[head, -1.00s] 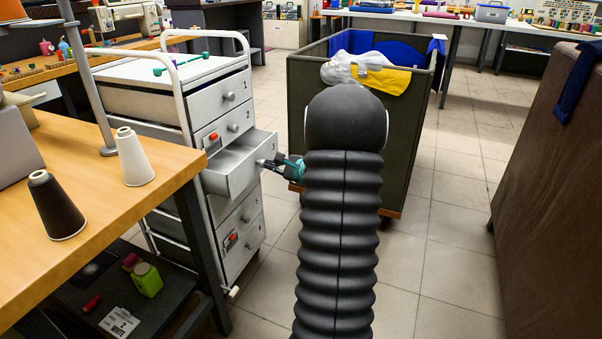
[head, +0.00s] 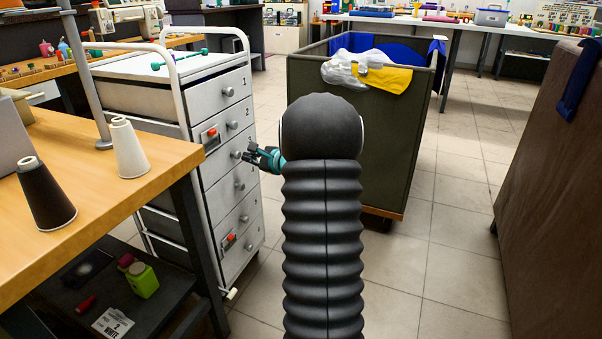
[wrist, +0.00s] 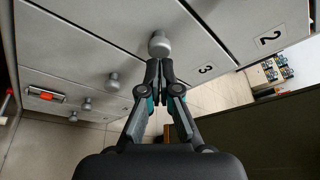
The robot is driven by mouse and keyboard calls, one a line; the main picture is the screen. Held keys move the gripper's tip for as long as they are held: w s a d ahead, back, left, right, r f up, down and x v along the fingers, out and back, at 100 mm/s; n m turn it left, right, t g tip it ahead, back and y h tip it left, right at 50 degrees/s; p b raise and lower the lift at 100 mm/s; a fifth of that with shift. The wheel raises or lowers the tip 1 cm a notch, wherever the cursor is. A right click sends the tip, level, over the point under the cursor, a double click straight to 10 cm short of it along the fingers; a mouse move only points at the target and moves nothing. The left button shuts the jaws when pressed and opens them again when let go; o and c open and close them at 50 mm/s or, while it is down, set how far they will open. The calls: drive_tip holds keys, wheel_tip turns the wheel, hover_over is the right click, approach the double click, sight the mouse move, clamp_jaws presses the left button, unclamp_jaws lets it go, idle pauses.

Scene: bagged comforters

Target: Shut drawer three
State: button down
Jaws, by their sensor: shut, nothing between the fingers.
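Drawer three (head: 222,163) of the white drawer cart sits flush with the drawers above and below it in the head view. Its front, marked 3, also shows in the wrist view (wrist: 190,62), with a round grey knob (wrist: 159,44). My gripper (head: 250,152) is at the cart's front by that knob. In the wrist view the fingertips (wrist: 160,66) are together, just at the knob, with nothing between them. I cannot tell whether they touch it.
A dark fabric bin (head: 390,130) with bagged and coloured cloth stands right of the cart. A wooden table (head: 110,200) with thread cones is at the left. A brown panel (head: 555,180) stands at the right. Tiled floor between is clear.

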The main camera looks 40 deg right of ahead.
drive_tip(key=s, duration=0.1)
drive_tip(key=s+d, duration=0.1)
drive_tip(key=s, duration=0.1)
drive_tip(key=s+b, duration=0.1)
drive_tip(key=shift+s+d, duration=0.2)
drive_tip(key=shift+d, duration=0.2)
drive_tip(key=v, duration=1.2)
